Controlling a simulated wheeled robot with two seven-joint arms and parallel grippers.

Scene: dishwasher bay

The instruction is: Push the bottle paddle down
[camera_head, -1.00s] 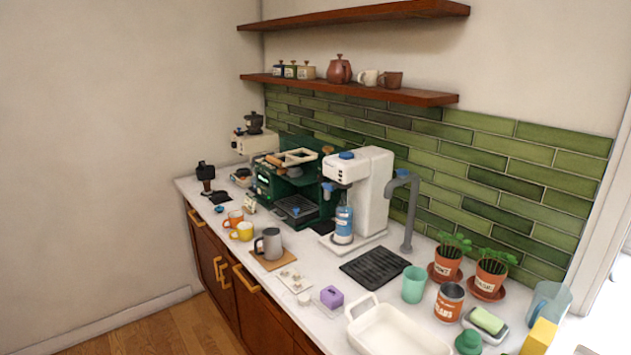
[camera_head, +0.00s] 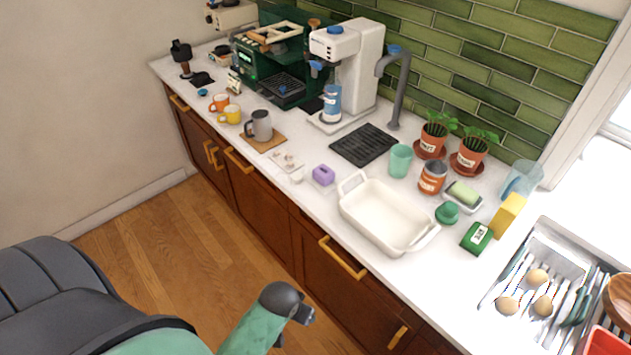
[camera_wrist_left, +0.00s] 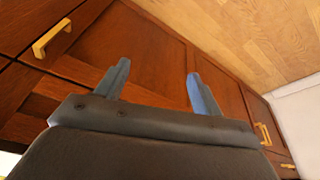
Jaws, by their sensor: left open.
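The white bottle machine (camera_head: 358,68) stands on the counter at the upper middle of the head view. A blue bottle (camera_head: 331,102) stands upright on its base under the head. A small blue paddle-like part (camera_head: 316,69) sticks out at the front left of the head, and a blue knob (camera_head: 335,29) is on top. Which one is the bottle paddle is not clear from its shape. My left gripper (camera_wrist_left: 158,68) is open and empty in the left wrist view, facing the wooden cabinet fronts, away from the machine. My right gripper is out of view.
A green coffee machine (camera_head: 274,68) stands left of the bottle machine, a grey tap (camera_head: 397,90) right of it. A black drain mat (camera_head: 365,145), grey mug (camera_head: 259,126) and white baking dish (camera_head: 352,211) lie in front. Cabinet handles (camera_head: 344,258) project from the fronts.

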